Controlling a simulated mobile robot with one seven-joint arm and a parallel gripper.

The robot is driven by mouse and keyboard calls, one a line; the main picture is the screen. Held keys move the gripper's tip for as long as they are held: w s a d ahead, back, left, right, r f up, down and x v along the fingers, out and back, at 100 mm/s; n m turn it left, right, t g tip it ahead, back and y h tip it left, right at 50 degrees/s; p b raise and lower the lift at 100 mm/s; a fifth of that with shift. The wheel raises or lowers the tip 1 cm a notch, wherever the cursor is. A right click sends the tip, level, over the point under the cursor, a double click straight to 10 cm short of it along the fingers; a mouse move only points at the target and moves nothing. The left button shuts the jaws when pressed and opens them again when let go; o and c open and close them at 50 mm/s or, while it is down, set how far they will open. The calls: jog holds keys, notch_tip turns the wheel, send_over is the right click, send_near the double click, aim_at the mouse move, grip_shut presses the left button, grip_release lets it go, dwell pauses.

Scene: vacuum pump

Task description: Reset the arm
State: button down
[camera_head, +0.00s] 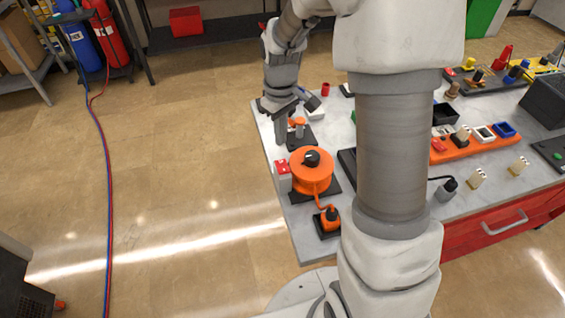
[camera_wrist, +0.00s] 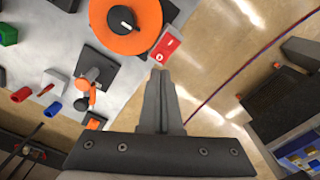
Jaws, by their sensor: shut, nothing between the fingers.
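My gripper (camera_wrist: 160,80) is shut and empty, with its fingers together in the wrist view. In the head view my gripper (camera_head: 281,140) points down over the left edge of the workbench. The orange round pump (camera_head: 311,181) with a black knob stands just beyond the fingertips, and it also shows at the top of the wrist view (camera_wrist: 127,43). A red and white switch box (camera_head: 283,176) stands beside the pump. It also shows close to the fingertips in the wrist view (camera_wrist: 166,44); I cannot tell whether they touch.
The workbench (camera_head: 306,242) carries a small orange connector (camera_head: 328,220), an orange tray of parts (camera_head: 470,146) and several loose plugs. Red and blue hoses (camera_head: 107,180) run along the floor at left. The floor left of the bench is mostly clear.

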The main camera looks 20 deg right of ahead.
dwell(0.3)
jog(key=s+r+m+t, duration=0.3)
jog(key=s+r, duration=0.5)
jog(key=r, duration=0.5)
jog(key=s+r+m+t, duration=0.1)
jog(key=s+r, duration=0.1)
jog(key=s, duration=0.4)
jog(key=s+r+m+t, duration=0.1)
jog(key=s+r+m, duration=0.1)
jog(key=s, duration=0.4)
jog(key=shift+s+r+t, duration=0.25)
jog(key=shift+r+t, duration=0.05)
